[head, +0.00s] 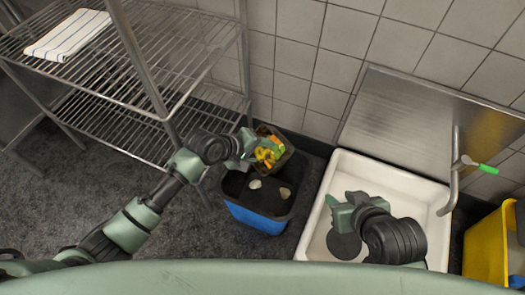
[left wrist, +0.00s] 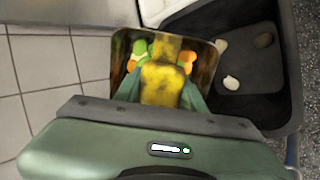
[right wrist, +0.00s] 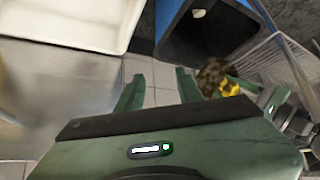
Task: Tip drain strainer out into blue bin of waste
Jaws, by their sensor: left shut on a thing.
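My left gripper (head: 250,148) is shut on the drain strainer (head: 284,146), a small brown square basket. The left wrist view shows the strainer (left wrist: 119,52) beside the bin's dark rim (left wrist: 292,65). A few pale and brownish pieces (head: 255,184) lie in the bin. My right gripper (head: 340,212) is open and empty above the sink; the right wrist view shows its fingers apart (right wrist: 158,85).
A white sink (head: 328,187) with a metal splashback (head: 395,115) and a green-handled tap (head: 462,163) is to the right. A yellow bin (head: 487,248) stands at far right. A wire shelf rack (head: 100,90) with a striped cloth (head: 68,35) is at left. Dark floor is free in front of the rack.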

